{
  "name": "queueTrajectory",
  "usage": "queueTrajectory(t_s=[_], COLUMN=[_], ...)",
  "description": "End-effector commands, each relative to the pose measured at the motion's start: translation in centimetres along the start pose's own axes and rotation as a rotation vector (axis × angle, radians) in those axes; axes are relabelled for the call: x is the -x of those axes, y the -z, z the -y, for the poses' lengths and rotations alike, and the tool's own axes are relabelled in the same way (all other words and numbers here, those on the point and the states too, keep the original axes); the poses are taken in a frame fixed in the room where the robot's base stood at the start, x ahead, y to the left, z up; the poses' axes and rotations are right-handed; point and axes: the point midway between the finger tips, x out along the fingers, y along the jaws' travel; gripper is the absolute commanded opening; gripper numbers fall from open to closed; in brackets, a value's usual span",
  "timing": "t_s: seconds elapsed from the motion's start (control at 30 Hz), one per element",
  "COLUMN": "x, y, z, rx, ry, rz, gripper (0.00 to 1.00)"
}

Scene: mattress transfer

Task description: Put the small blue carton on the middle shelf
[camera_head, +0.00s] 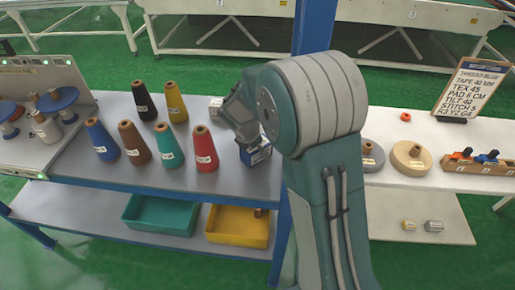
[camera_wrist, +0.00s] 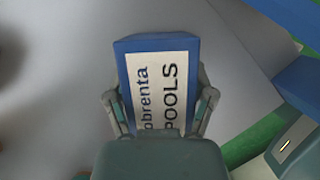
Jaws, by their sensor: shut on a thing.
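The small blue carton (camera_head: 261,156) has a white label; in the wrist view (camera_wrist: 126,66) the label reads "POOLS". My gripper (camera_head: 247,143) is shut on it, with one finger on each side in the wrist view (camera_wrist: 160,100). The carton is over or on the right end of the grey upper shelf (camera_head: 240,182), right of the red cone; I cannot tell whether it touches the surface. A lower shelf (camera_head: 85,222) is below. Which level counts as the middle one does not show.
Several thread cones stand left of the carton, the red cone (camera_head: 205,150) nearest. A blue post (camera_head: 313,28) rises behind my arm. A teal bin (camera_head: 160,215) and a yellow bin (camera_head: 238,228) sit below. A white table (camera_head: 440,190) with spools is at right.

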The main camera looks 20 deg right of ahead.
Motion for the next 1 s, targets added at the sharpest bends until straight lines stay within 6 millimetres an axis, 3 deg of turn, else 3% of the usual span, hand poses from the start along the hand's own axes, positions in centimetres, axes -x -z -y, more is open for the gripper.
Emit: queueTrajectory(t_s=[0.27,0.3,0.37,0.8,1.0], x=[-0.3,-0.3,-0.3,-0.2,2.1], y=[0.1,0.2,0.1,0.1,0.1], z=[-0.1,0.0,0.0,-0.1,-0.1], rx=[-0.001,-0.001,-0.001,-0.001,-0.002], ry=[-0.003,-0.002,-0.002,-0.002,-0.007], rz=[0.000,0.000,0.000,0.000,0.002], gripper=[0.14,0.75,1.00,1.00,1.00])
